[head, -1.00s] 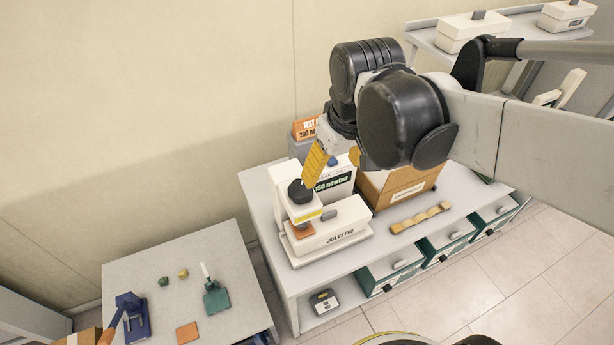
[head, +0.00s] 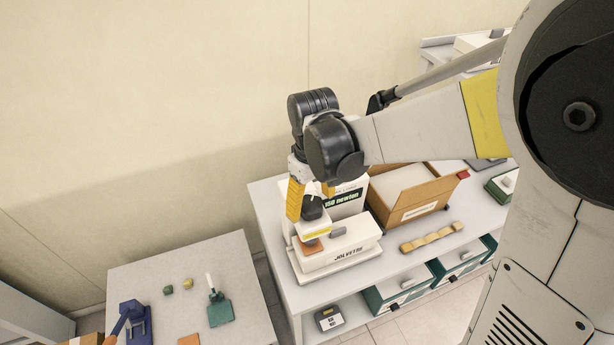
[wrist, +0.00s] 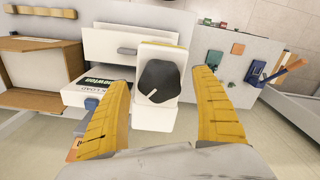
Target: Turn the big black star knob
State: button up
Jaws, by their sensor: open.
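The big black star knob (head: 312,207) sits on top of the white testing machine (head: 340,250) on the grey bench. In the wrist view the knob (wrist: 159,81) shows from above, dark and many-sided, with a short white mark near its lower left edge. My gripper (head: 311,205) points down at it in the head view. In the wrist view its two yellow fingers (wrist: 164,98) are open, one on each side of the knob, with gaps between fingers and knob. Whether the fingertips are level with the knob I cannot tell.
A cardboard box (head: 415,200) stands right of the machine, close to my arm. A lower table (head: 235,255) on the left holds several small items. The wall is behind.

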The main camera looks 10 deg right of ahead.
jog(key=shift+f, duration=0.75)
jog(key=c, duration=1.2)
jog(key=shift+o, duration=0.2)
jog(key=shift+m+b, duration=0.4)
jog(key=shift+m, duration=0.5)
jog(key=o, duration=1.2)
jog(key=shift+c, duration=0.2)
